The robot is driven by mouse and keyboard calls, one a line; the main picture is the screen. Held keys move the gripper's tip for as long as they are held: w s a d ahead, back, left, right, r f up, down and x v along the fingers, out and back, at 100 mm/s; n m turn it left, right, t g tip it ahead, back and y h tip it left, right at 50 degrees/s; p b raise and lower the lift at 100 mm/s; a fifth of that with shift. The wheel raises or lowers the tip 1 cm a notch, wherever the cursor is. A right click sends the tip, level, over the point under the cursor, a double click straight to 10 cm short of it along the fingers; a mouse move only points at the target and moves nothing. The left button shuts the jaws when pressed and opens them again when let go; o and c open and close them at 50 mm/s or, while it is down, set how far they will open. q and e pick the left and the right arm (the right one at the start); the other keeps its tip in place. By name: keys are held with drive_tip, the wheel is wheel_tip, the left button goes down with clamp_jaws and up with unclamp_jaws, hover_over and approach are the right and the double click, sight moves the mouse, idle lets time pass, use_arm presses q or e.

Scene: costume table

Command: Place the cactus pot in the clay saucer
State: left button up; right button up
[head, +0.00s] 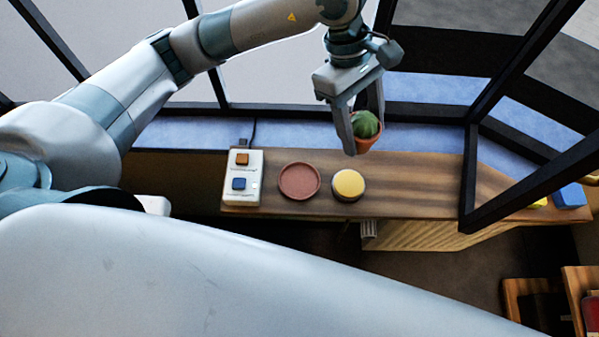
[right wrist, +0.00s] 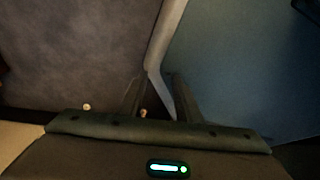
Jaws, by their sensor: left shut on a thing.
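The cactus pot (head: 365,130), a round green cactus in a small terracotta pot, is held in my left gripper (head: 365,128). The gripper is shut on it, one finger on each side, and points down. The pot hangs above the back of the wooden table, to the right of and behind the saucer, apart from it. The clay saucer (head: 299,181) is a flat reddish-brown round dish lying empty on the table. My right gripper (right wrist: 158,98) shows only in the right wrist view, its fingers apart with nothing seen held between them.
A white box (head: 242,178) with orange and blue buttons stands left of the saucer. A yellow round-topped object (head: 348,184) stands close to its right. Dark frame bars (head: 469,175) cross the table farther right. A blue block (head: 570,196) lies at the far right end.

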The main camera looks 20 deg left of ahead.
drive_tip(key=shift+s+d, duration=0.1)
drive_tip(key=shift+s, duration=0.15)
use_arm(q)
drive_tip(key=shift+s, duration=0.1)
